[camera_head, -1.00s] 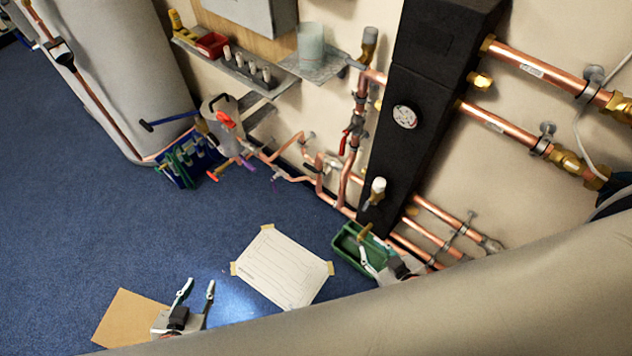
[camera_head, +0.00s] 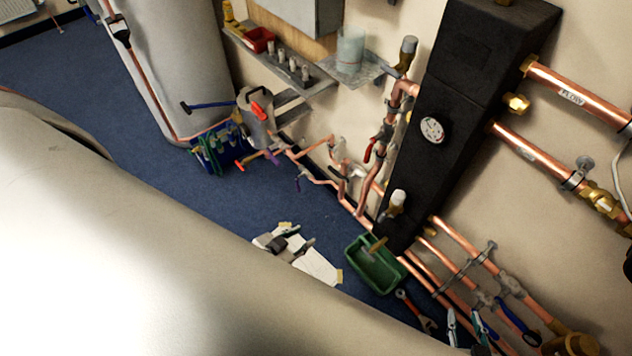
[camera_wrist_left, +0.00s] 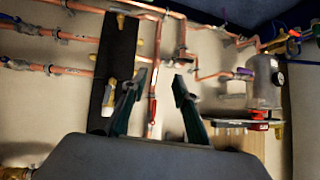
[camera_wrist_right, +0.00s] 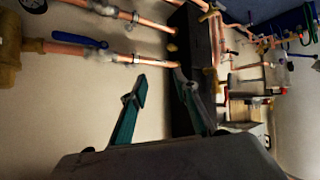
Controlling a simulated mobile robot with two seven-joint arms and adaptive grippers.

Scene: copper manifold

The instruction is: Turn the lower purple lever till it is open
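Two small purple levers show on the thin copper pipes left of the black manifold block (camera_head: 455,100). The lower purple lever (camera_head: 298,183) hangs below a pipe; the upper purple lever (camera_head: 275,157) is beside the grey vessel (camera_head: 256,122). A purple part (camera_wrist_left: 243,71) also shows in the left wrist view, but I cannot tell which lever it is.
A green tray (camera_head: 374,268) stands on the floor below the manifold, with a wrench (camera_head: 414,312) beside it. A red lever (camera_head: 368,151) is on a riser pipe. A shelf (camera_head: 275,70) juts from the wall.

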